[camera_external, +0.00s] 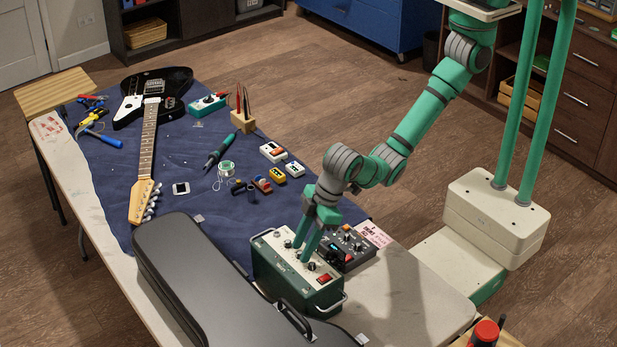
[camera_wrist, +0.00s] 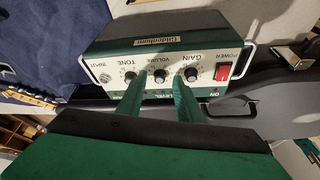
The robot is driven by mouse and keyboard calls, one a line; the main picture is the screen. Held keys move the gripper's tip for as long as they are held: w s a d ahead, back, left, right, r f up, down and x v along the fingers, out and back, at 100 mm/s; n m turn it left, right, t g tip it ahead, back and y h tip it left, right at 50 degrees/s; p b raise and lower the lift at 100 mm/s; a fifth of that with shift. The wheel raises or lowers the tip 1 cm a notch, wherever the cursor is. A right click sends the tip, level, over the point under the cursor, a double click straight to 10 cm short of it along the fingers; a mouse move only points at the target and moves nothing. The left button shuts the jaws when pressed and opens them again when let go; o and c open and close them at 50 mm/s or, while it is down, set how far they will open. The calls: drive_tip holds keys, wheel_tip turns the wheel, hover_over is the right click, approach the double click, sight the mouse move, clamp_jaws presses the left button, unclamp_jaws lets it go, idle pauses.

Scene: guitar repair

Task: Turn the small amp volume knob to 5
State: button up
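The small amp (camera_external: 275,278) is a green box with a cream control panel and a red power switch. It stands on the table beside the black case. In the wrist view the amp (camera_wrist: 120,45) shows upside-down lettering and three black knobs: tone (camera_wrist: 130,77), volume (camera_wrist: 160,76) and gain (camera_wrist: 191,74). My gripper (camera_external: 300,252) reaches down to the panel. In the wrist view its two green fingers (camera_wrist: 160,82) stand on either side of the volume knob, with visible gaps. I cannot read the knob's pointer setting.
A black guitar case (camera_external: 190,285) lies close beside the amp. A dark pedal unit (camera_external: 345,247) stands close on the amp's other side. A guitar (camera_external: 145,150), pedals and tools lie on the blue cloth (camera_external: 110,175). The table's front right corner (camera_external: 420,290) is clear.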

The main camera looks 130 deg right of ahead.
drive_tip(key=shift+v, duration=0.85)
drive_tip(key=shift+s+r, duration=0.2)
drive_tip(key=shift+r, duration=0.3)
drive_tip(key=shift+a+r, duration=0.15)
drive_tip(key=shift+r, duration=0.65)
drive_tip(key=shift+s+r, duration=0.35)
drive_tip(key=shift+s, duration=0.15)
drive_tip(key=shift+v, duration=2.7)
drive_tip(key=shift+a, duration=0.15)
